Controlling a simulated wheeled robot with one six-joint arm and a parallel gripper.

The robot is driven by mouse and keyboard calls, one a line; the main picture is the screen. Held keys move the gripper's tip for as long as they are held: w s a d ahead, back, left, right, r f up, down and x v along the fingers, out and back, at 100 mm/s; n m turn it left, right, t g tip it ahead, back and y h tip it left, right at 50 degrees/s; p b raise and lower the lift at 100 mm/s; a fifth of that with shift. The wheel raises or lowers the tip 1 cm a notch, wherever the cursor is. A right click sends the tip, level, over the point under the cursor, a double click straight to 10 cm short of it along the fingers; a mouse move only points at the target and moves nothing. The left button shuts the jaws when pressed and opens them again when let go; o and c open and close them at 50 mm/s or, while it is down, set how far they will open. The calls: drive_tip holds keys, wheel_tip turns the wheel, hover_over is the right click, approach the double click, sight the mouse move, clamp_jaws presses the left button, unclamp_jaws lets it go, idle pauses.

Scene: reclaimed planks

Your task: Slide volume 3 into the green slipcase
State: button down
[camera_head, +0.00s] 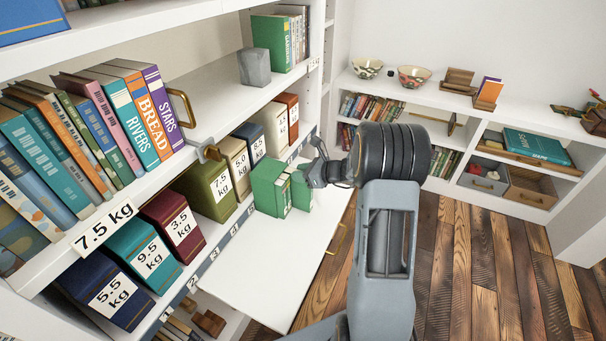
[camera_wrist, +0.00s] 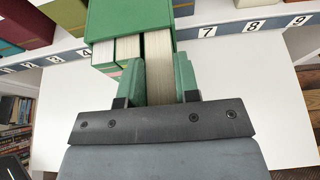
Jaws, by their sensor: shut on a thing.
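The green slipcase (camera_head: 267,187) stands on the white pull-out board, in front of the shelf boxes. In the wrist view the slipcase (camera_wrist: 130,18) is at the top, its open side facing me, with pale page edges of books (camera_wrist: 103,53) inside at left and middle. My gripper (camera_head: 312,178) is shut on volume 3 (camera_head: 301,191), a green-covered book at the slipcase's right side. In the wrist view volume 3 (camera_wrist: 159,72) lines up with the right slot and sticks out toward me between my fingers (camera_wrist: 157,95). How deep it sits is hidden.
The white board (camera_head: 262,258) has free room in front of the slipcase. Labelled weight boxes, such as the olive one (camera_head: 208,187), line the shelf behind. A numbered strip (camera_wrist: 250,27) runs along the shelf edge. A book row (camera_head: 100,130) stands above at left.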

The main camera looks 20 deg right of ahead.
drive_tip(key=shift+w+a, duration=0.25)
drive_tip(key=shift+w, duration=0.05)
drive_tip(key=c, duration=0.9)
unclamp_jaws()
drive_tip(key=shift+o, duration=0.6)
drive_tip(key=shift+a, duration=0.15)
drive_tip(key=shift+s+f, duration=0.1)
drive_tip(key=shift+s, duration=0.1)
